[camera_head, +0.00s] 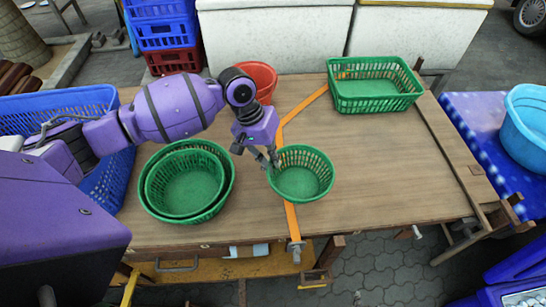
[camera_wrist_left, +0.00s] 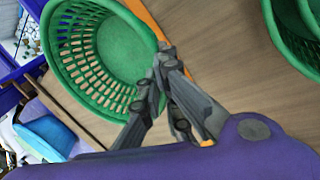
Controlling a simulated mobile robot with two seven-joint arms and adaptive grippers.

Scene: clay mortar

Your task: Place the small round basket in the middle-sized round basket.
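The small round basket (camera_head: 300,182) is green and slatted, near the front middle of the table. My left gripper (camera_head: 272,160) is at its left rim, with the fingers close together and pinching the rim. The left wrist view shows the fingertips (camera_wrist_left: 163,62) on the rim of the small round basket (camera_wrist_left: 112,50). I cannot tell whether the basket is clear of the table. The middle-sized round basket (camera_head: 185,183) is green and sits nested in a larger green round basket (camera_head: 230,187), left of my gripper. It is empty. My right gripper is not in view.
A green rectangular basket (camera_head: 373,88) stands at the back right of the wooden table (camera_head: 390,165). A red-orange bowl (camera_head: 262,78) is behind my left arm. A blue crate (camera_head: 70,103) is at the left. An orange strap (camera_head: 292,222) crosses the table. The table's right part is clear.

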